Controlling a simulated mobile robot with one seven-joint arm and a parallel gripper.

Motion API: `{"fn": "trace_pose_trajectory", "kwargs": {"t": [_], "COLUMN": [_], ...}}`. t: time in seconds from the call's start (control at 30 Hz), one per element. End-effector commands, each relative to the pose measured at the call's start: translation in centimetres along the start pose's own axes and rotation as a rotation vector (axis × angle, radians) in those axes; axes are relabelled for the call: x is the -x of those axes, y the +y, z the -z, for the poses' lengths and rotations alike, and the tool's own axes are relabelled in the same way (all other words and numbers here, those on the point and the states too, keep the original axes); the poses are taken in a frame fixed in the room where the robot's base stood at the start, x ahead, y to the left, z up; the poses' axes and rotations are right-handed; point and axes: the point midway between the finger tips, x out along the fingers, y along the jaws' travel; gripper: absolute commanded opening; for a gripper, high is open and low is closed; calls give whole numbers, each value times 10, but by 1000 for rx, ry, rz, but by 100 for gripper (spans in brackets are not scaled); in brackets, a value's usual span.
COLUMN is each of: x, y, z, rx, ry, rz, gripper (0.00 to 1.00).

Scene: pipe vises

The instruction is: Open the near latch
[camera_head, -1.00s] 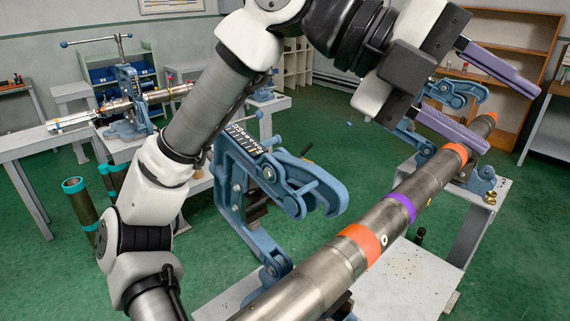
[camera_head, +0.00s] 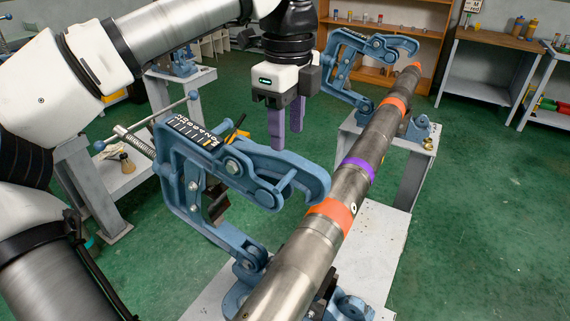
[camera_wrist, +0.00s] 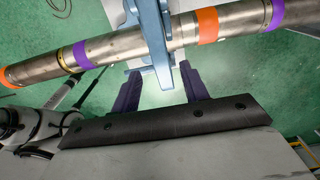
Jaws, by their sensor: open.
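The near vise (camera_head: 175,165) is a blue frame with a printed scale plate, tilted left of the pipe (camera_head: 290,260). Its hooked latch end (camera_head: 300,180) reaches over towards the pipe beside an orange band; its black jaw (camera_head: 215,203) stands clear of the pipe. My gripper (camera_head: 287,140) points down with two purple fingers apart and empty, behind the near vise and left of the pipe. In the wrist view the open fingers (camera_wrist: 160,75) lie either side of a blue bar (camera_wrist: 152,40) that crosses the pipe; I cannot tell which vise it belongs to, nor any contact.
A second blue vise (camera_head: 350,65) stands farther along the same pipe on a grey stand (camera_head: 400,175). A screw handle (camera_head: 150,125) sticks out left of the near vise. Shelves (camera_head: 385,30) and a bench (camera_head: 490,60) stand at the back. Green floor at right is clear.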

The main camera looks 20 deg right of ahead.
Motion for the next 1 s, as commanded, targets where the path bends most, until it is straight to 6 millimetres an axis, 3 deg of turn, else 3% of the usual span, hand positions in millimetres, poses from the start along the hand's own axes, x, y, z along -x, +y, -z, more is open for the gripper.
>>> {"fn": "trace_pose_trajectory", "kwargs": {"t": [0.2,0.43,0.87,1.0], "x": [-45,-78,-89,-89], "y": [1,0,0,0], "z": [0,0,1,1], "rx": [-3,-2,-3,-3], "ry": [5,3,2,2], "rz": [-2,0,1,1], "gripper": [45,45,45,26]}}
